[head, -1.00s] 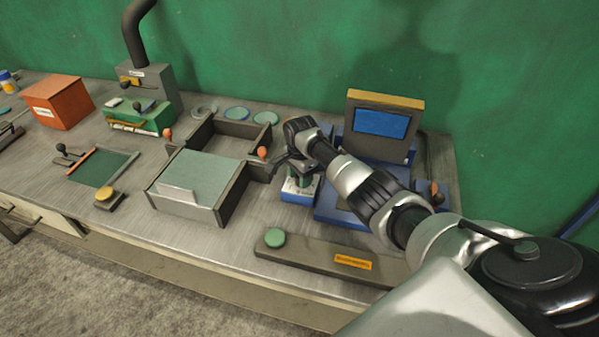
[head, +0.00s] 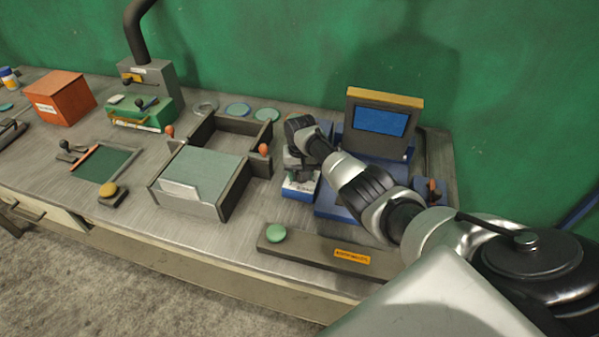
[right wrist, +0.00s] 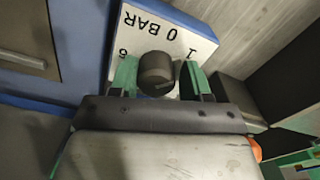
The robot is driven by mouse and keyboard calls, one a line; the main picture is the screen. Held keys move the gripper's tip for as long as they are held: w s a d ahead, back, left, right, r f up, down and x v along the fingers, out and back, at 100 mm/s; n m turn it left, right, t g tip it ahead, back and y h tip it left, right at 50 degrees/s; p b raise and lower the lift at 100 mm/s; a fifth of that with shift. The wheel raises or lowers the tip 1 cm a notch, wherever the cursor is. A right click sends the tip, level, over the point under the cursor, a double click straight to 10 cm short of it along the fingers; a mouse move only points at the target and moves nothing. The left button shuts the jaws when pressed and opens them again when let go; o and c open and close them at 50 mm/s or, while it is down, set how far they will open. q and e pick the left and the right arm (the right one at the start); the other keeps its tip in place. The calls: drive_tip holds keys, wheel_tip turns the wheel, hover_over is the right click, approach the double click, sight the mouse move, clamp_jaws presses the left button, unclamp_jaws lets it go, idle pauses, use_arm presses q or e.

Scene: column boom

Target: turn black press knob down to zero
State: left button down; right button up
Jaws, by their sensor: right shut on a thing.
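The black press knob (right wrist: 157,72) stands on a white plate (right wrist: 178,22) marked "0 BAR", "1" and "6" in the right wrist view. The plate tops a small blue box (head: 297,195), which stands in front of the press in the head view. My right gripper (right wrist: 160,76) is shut on the knob, with a green-faced finger on either side of it. Any pointer on the knob cannot be made out. In the head view my right gripper (head: 300,172) is over the box and hides the knob. My left gripper is not in view.
The blue press with a screen (head: 380,123) stands just behind and to the right. A grey tray with dark walls (head: 235,187) is close on the left. A long bar with a green button (head: 276,233) lies in front.

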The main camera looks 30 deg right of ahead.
drive_tip(key=n, duration=0.6)
drive_tip(key=shift+s+d+r, duration=0.1)
drive_tip(key=shift+d, duration=0.25)
drive_tip(key=n, duration=0.2)
drive_tip(key=shift+r+n, duration=0.1)
drive_tip(key=shift+n, duration=0.8)
drive_tip(key=shift+w+r, duration=0.15)
drive_tip(key=shift+w, duration=0.1)
drive_tip(key=o, duration=0.6)
drive_tip(key=shift+o, duration=0.8)
drive_tip(key=shift+s+f, duration=0.1)
drive_tip(key=shift+f, duration=0.15)
wheel_tip(320, 180, up, 11)
drive_tip(key=shift+d, duration=0.15)
